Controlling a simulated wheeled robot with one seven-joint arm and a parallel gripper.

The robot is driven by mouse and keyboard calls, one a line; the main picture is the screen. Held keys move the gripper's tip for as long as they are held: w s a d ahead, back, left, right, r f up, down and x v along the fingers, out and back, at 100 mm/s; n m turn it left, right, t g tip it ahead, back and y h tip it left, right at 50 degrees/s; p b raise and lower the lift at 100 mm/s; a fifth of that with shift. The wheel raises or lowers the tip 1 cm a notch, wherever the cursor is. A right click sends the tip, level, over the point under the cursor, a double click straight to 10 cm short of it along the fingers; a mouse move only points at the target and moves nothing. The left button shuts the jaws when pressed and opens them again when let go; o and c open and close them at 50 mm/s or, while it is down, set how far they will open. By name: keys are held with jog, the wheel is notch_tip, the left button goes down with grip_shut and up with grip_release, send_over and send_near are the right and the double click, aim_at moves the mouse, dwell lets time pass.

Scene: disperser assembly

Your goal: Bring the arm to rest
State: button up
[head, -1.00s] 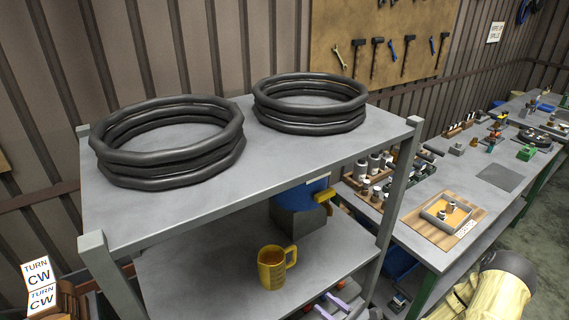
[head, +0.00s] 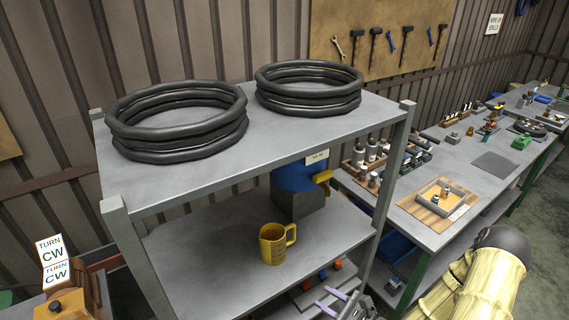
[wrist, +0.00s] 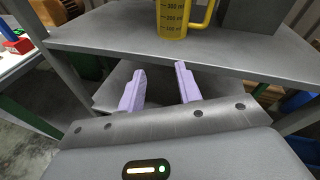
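My gripper (wrist: 159,90) shows in the wrist view with two pale purple fingers spread apart and nothing between them. It is in front of and just below the edge of a grey shelf board. In the head view my gripper (head: 334,302) shows only partly, at the bottom edge beside the shelf unit. My arm is at the lower right of that view. A yellow measuring jug (head: 272,246) stands upright on the middle board, and its lower part also shows in the wrist view (wrist: 172,18), above and beyond the fingers.
The grey shelf unit (head: 225,178) carries stacked black hoses (head: 180,140) on top. A blue and grey container (head: 298,195) stands behind the jug. The workbench (head: 400,222) at right holds bottles and a wooden tray. A "TURN CW" sign (head: 52,262) is at the left.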

jog(key=d+r+n+g+h, duration=0.65)
jog(key=n+h, duration=0.35)
jog(key=n, duration=0.6)
jog(key=s+a+r+n+g+h, duration=0.1)
jog(key=s+a+r+n, duration=0.2)
jog(key=s+r+n, duration=0.4)
notch_tip(320, 180, up, 5)
jog(key=shift+s+f+n+h, duration=0.2)
jog(key=shift+s+n+h, duration=0.15)
jog(key=shift+s, duration=0.7)
jog(key=shift+a+g, duration=0.1)
jog(key=shift+g, duration=0.15)
